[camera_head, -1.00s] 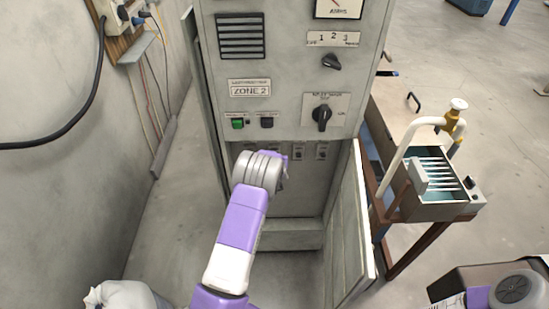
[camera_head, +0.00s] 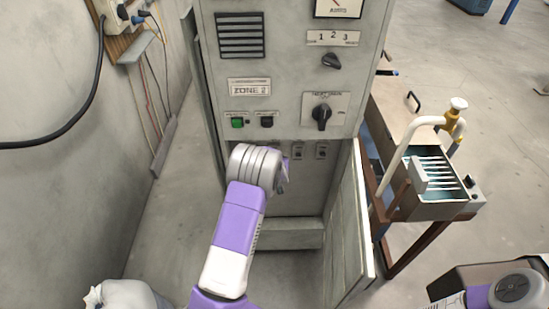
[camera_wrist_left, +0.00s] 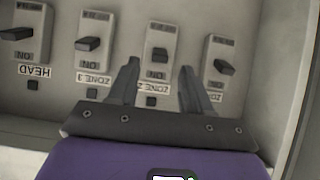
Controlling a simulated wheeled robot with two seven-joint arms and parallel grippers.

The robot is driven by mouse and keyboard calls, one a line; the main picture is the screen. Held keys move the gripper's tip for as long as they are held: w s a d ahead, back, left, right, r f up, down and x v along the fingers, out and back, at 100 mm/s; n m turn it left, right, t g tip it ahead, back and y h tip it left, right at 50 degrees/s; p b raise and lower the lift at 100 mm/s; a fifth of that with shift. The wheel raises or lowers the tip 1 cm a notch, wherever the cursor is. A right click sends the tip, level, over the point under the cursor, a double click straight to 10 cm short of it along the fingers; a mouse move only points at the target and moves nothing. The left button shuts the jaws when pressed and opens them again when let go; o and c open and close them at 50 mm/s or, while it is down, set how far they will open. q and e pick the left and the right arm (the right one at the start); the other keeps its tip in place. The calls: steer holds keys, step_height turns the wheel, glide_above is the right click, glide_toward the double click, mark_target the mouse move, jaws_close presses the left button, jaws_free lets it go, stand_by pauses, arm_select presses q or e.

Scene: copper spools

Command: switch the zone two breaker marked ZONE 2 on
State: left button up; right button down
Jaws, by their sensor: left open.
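In the left wrist view, the ZONE 2 breaker (camera_wrist_left: 159,45) is a pale upright block with a dark lever (camera_wrist_left: 159,55). My left gripper (camera_wrist_left: 159,68) is open, with one finger on each side of this breaker's lower part. I cannot tell whether the fingers touch it. In the head view my left gripper (camera_head: 281,170) is at the cabinet's lower recess, mostly hidden by its own wrist, which also hides the ZONE 2 breaker. My right gripper is not visible.
The recess side wall (camera_wrist_left: 285,60) is close on the right. In the head view, the open cabinet door (camera_head: 350,225) stands right of my arm.

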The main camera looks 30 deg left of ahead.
arm_select(q)
steer(key=shift+v, duration=1.7)
